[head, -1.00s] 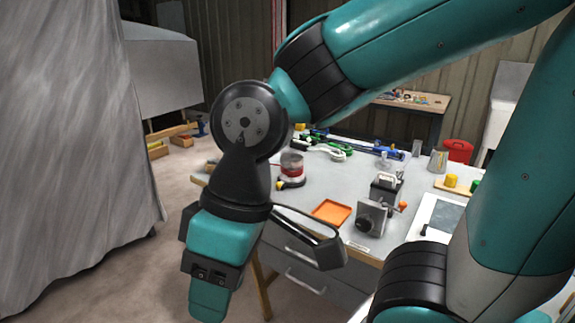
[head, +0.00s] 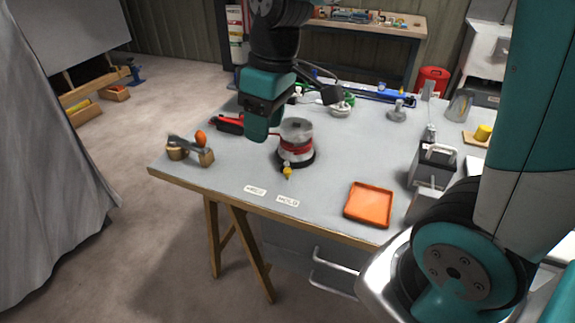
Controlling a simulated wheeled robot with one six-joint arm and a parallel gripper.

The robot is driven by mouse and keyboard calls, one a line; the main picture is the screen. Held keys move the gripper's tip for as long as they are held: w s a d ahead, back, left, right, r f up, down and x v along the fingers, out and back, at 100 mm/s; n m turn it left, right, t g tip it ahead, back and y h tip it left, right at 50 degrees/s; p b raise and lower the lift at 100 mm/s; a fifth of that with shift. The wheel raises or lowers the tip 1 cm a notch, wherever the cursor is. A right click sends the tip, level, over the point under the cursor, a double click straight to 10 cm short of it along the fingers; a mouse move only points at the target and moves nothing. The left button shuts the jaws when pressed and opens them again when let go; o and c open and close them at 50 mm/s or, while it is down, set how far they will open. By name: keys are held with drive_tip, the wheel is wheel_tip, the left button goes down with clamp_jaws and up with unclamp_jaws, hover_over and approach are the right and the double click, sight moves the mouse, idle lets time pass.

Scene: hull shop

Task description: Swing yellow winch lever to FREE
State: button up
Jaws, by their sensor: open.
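The winch (head: 296,140) is a grey drum with a red band on a dark round base, standing on the bench in the head view. Its lever, with a small yellow knob (head: 287,172), sticks out at the front, toward the bench's near edge. Two small white labels lie in front of it, a left one (head: 255,190) and a right one (head: 288,202); their print is too small to read surely. The lever points roughly toward the right label.
An orange tray (head: 369,204) lies right of the winch. A wooden piece with an orange knob (head: 200,138) is at the left, and a red-handled tool (head: 229,123) lies behind. A grey box device (head: 433,165) stands at the right. The bench around the yellow knob is clear.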

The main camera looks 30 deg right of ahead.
drive_tip(key=h, duration=0.2)
hover_over(287, 169)
wheel_tip(287, 169, down, 6)
drive_tip(key=r, duration=0.1)
drive_tip(key=shift+g, duration=0.3)
wheel_tip(287, 169, down, 18)
drive_tip(key=shift+d+r, duration=0.1)
drive_tip(key=shift+r, duration=0.05)
drive_tip(key=c, duration=0.9)
